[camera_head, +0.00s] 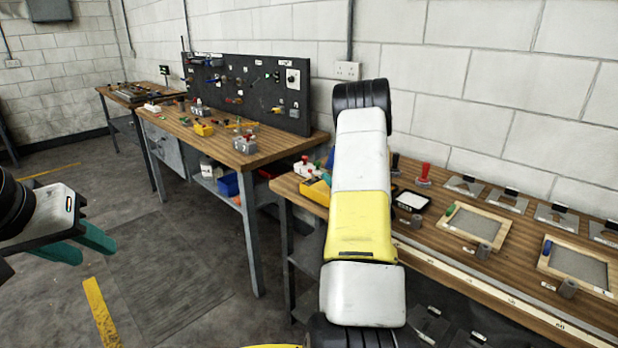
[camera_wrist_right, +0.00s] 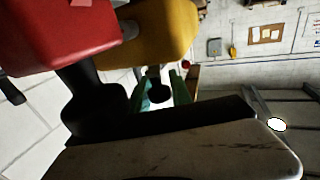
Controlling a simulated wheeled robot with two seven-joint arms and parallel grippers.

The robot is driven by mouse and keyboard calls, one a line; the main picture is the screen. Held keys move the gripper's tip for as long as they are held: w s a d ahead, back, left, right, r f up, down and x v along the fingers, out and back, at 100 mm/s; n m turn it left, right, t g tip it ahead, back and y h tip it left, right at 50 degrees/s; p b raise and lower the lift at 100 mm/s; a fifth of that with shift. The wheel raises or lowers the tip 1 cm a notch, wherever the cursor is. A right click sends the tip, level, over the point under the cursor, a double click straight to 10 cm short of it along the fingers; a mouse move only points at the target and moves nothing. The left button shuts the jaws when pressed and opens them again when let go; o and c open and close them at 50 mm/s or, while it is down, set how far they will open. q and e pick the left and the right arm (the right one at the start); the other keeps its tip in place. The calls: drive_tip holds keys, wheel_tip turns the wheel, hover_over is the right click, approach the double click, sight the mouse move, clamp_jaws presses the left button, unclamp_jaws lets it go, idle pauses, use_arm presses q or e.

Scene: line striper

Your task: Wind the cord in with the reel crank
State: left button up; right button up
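My left gripper (camera_head: 98,249) is at the left edge of the head view. Its two teal fingers stand apart with nothing between them, above the grey floor. My right gripper is out of the head view, hidden beyond my arm or the frame. In the right wrist view the green fingers of my right gripper (camera_wrist_right: 160,80) are apart, with a dark round knob-like piece (camera_wrist_right: 158,93) between or behind them. I cannot tell whether they touch it. No cord or reel can be clearly made out, and I cannot tell whether the dark piece is the crank's knob.
In the right wrist view a red body (camera_wrist_right: 65,35) and a yellow body (camera_wrist_right: 160,32) are close by. Workbenches with a tool board (camera_head: 245,90) stand along the wall. A bench with wooden frames (camera_head: 475,232) is at right. Open floor (camera_head: 165,260) lies at left.

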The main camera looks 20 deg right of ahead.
drive_tip(key=o, duration=0.3)
drive_tip(key=s, duration=0.7)
drive_tip(key=shift+s+d, duration=0.15)
drive_tip(key=shift+s, duration=0.2)
